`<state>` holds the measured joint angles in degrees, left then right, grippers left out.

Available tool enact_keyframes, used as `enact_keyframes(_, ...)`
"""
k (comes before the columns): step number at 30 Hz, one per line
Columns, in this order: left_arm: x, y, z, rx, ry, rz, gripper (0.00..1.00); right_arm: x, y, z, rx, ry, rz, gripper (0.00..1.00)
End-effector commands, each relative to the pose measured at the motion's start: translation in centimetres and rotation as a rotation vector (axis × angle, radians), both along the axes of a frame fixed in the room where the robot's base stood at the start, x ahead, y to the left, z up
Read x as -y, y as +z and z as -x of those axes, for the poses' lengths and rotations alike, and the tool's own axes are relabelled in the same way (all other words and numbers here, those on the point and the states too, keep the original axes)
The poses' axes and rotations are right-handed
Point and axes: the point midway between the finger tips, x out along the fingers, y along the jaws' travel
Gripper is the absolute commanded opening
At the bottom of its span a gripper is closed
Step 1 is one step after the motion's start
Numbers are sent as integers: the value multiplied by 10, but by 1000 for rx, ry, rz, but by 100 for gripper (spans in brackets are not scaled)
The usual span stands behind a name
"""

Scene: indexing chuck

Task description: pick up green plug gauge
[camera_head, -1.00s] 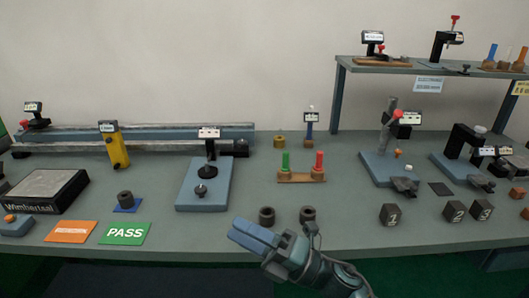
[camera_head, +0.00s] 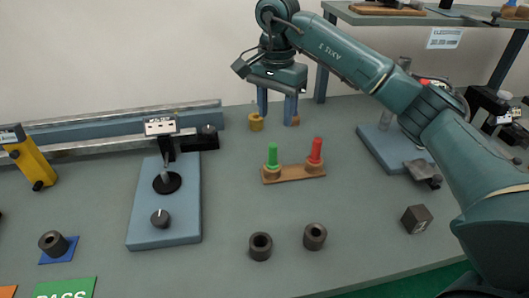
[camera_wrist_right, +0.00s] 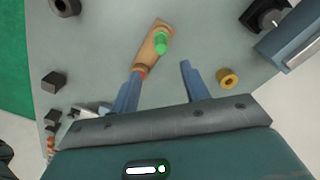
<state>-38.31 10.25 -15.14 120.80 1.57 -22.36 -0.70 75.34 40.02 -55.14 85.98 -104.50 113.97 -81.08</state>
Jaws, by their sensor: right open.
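The green plug gauge (camera_head: 272,156) stands upright in the left end of a small wooden stand (camera_head: 292,174). A red plug gauge (camera_head: 316,151) stands in its right end. My right gripper (camera_head: 277,108) points down over the bench behind the stand, its two blue fingers open and empty. In the right wrist view the green plug gauge (camera_wrist_right: 161,43) shows just beyond the gap between the open fingertips (camera_wrist_right: 160,70). The red gauge is mostly hidden there by the left finger. My left gripper is not in view.
A brass ring (camera_head: 256,122) sits beside the right gripper's left finger. Two dark rings (camera_head: 260,246) (camera_head: 314,237) stand in front of the wooden stand. A blue gauge base (camera_head: 165,215) is to the left, a dark numbered block (camera_head: 416,219) to the right. A shelf (camera_head: 420,15) is behind.

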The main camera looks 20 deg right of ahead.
Motion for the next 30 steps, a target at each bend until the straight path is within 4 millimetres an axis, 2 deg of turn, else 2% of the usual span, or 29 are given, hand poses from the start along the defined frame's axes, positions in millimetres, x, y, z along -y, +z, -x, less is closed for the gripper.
enact_keyframes(3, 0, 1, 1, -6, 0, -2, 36, -1, -25, 1, -7, 1, -2, 46)
enact_keyframes(9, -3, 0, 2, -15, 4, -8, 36, -1, -57, 1, -4, 1, -6, 46)
enact_keyframes(17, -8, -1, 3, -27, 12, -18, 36, -2, -77, -1, -5, 0, -6, 46)
enact_keyframes(24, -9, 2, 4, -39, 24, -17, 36, -3, -112, -3, -4, 0, -7, 46)
enact_keyframes(30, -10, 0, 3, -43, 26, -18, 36, -3, -119, -3, 0, 1, -7, 46)
